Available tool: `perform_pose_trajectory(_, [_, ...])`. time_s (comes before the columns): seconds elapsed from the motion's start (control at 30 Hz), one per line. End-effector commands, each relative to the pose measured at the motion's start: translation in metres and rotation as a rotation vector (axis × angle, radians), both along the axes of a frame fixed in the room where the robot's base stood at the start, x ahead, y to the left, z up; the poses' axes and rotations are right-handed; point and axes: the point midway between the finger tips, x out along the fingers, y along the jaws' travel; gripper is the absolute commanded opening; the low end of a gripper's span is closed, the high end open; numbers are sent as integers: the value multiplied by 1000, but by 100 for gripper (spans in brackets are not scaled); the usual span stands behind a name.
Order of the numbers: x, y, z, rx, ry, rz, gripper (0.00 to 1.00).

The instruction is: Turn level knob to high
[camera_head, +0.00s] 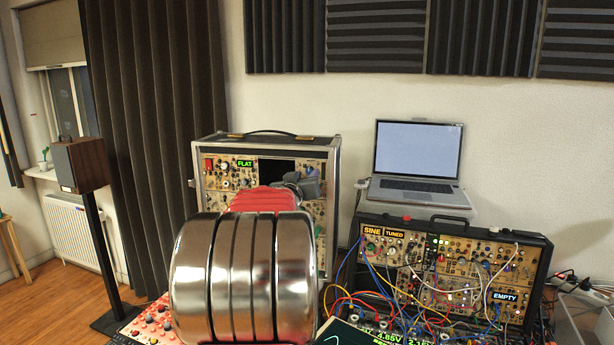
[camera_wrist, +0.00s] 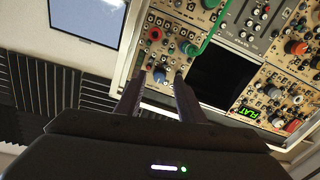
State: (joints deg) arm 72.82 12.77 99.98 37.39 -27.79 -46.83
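The tall rack case (camera_head: 336,160) of beige panels with many knobs stands behind my arm. My gripper (camera_wrist: 158,82) is at its panels in the wrist view, and its grey end shows at the upper right of the case in the head view (camera_head: 303,186). The two fingers are apart, with a blue knob (camera_wrist: 160,75) showing between or just beyond the tips; contact cannot be told. A red knob (camera_wrist: 155,35) sits above it. Panel labels are too small to read, so I cannot tell which knob is the level knob. A green "FLAT" display (camera_wrist: 248,112) shows; it is also in the head view (camera_head: 245,163).
A dark opening (camera_wrist: 217,72) lies right of the fingers. A lower synth case (camera_head: 450,262) with patch cables stands at right, with a laptop (camera_head: 418,150) behind it. A speaker (camera_head: 80,165) stands at left.

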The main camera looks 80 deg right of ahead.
Motion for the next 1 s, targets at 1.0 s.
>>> perform_pose_trajectory(1.0, [2, -19, 0, -1, 0, 2, 4])
